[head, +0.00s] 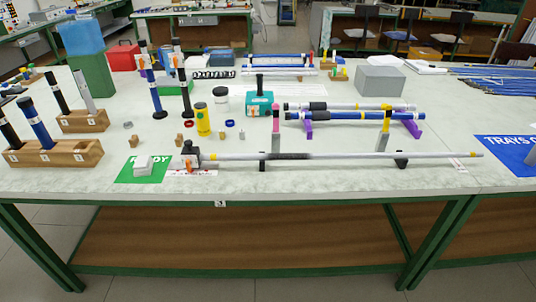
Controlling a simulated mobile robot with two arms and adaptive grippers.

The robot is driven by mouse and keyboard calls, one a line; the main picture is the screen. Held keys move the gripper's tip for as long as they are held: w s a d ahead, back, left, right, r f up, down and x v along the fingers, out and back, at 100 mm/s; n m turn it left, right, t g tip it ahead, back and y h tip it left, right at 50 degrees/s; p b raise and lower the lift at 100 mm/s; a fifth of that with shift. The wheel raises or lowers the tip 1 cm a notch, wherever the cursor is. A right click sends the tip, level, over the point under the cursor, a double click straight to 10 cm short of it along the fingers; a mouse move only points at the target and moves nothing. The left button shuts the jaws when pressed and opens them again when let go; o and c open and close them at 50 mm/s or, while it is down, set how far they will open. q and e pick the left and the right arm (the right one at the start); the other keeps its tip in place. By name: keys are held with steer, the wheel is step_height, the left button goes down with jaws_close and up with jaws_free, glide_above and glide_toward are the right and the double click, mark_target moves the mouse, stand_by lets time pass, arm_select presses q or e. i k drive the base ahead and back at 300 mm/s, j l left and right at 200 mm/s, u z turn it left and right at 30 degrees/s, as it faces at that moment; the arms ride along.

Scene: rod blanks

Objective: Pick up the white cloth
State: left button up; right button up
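A small white item (143,163), likely the folded white cloth, lies on the green mat (127,177) at the table's front left. It is too small for me to make out its folds. It partly covers the lettering on the mat. Neither of my grippers shows in the head view, and nothing is touching the white item.
A long grey rod (340,155) lies along the table front on supports, with a dark clamp (189,150) at its left end, close right of the mat. A wooden block (55,152) holding upright rods stands left. The table's front edge (300,195) is clear.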

mark_target(143, 166)
steer(key=z, duration=0.3)
steer(key=j+z, duration=0.3)
steer(key=j, duration=0.3)
steer(key=j+z, duration=0.25)
steer(key=j, duration=0.35)
steer(key=k+j+z, duration=0.1)
steer(key=j+z, duration=0.2)
steer(key=j, duration=0.3)
